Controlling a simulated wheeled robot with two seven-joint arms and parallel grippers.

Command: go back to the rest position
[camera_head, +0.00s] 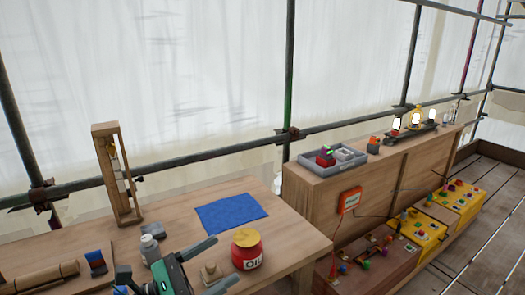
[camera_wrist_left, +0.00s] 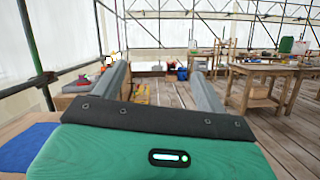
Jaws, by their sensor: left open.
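My left gripper (camera_head: 221,261) is at the bottom of the head view, over the wooden table (camera_head: 285,232). Its two grey fingers are spread apart with nothing held between them. In the left wrist view the open fingers (camera_wrist_left: 157,74) point out over the room, with only distant floor and furniture between them. A red and yellow oil jar (camera_head: 247,252) stands just right of the fingertips, apparently apart from them. A small wooden block (camera_head: 210,272) shows between the fingers in the head view. My right gripper is in neither view.
A blue cloth (camera_head: 231,213) lies flat on the table. A tall wooden frame (camera_head: 118,172) stands at the back left. A small grey bottle (camera_head: 149,246) is close left of my gripper. A grey tray (camera_head: 333,159) sits on the cabinet to the right. Scaffold poles run behind.

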